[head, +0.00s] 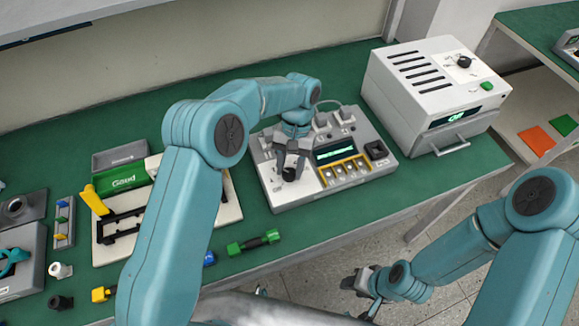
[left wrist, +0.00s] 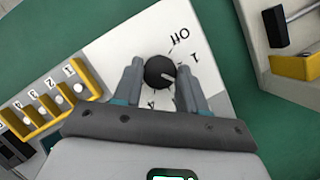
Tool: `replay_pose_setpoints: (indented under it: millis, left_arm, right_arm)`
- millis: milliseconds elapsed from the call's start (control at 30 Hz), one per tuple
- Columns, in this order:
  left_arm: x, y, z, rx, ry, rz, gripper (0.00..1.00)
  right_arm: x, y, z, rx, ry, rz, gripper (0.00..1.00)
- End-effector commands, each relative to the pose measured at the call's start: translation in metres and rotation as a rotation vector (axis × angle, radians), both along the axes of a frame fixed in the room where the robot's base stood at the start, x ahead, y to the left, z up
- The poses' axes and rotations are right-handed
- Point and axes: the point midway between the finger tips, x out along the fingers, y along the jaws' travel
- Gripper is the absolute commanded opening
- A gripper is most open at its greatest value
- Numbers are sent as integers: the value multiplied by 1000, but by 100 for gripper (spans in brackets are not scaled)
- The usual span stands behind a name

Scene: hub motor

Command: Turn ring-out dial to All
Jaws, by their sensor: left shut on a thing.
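The ring-out dial (left wrist: 159,72) is a round black knob on the pale panel of the ring-out tester (head: 330,188). In the left wrist view its white pointer line faces right, a little below the printed 1. Off is printed above, and part of another mark shows below the dial. The other marks are hidden by my fingers. My left gripper (left wrist: 160,84) is shut on the dial, one finger on each side. It also shows from above in the head view (head: 289,174), covering most of the dial. My right gripper (head: 362,284) hangs off the bench's front, its jaws unclear.
A white oven-like box (head: 405,95) with a display and handle stands right of the tester. A fixture board (head: 225,210) with a green Good sign (head: 124,181) lies left. A green-and-black tool (head: 253,241) lies near the front edge.

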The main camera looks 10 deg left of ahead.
Motion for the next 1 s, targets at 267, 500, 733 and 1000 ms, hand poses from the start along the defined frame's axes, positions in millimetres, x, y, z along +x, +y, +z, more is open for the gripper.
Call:
replay_pose_setpoints:
  millis: [267,500,733,1000]
  left_arm:
    - [-1,-2,-3,1,1,-264,11]
    - [-2,-4,-3,1,0,-493,11]
    - [-3,-6,-3,0,1,-711,11]
    - [-5,-7,-3,-2,1,-969,11]
  right_arm:
    - [0,0,-6,0,0,0,43]
    - [0,0,-11,0,0,0,43]
    - [0,0,-15,0,0,0,43]
    - [0,0,-20,0,0,0,43]
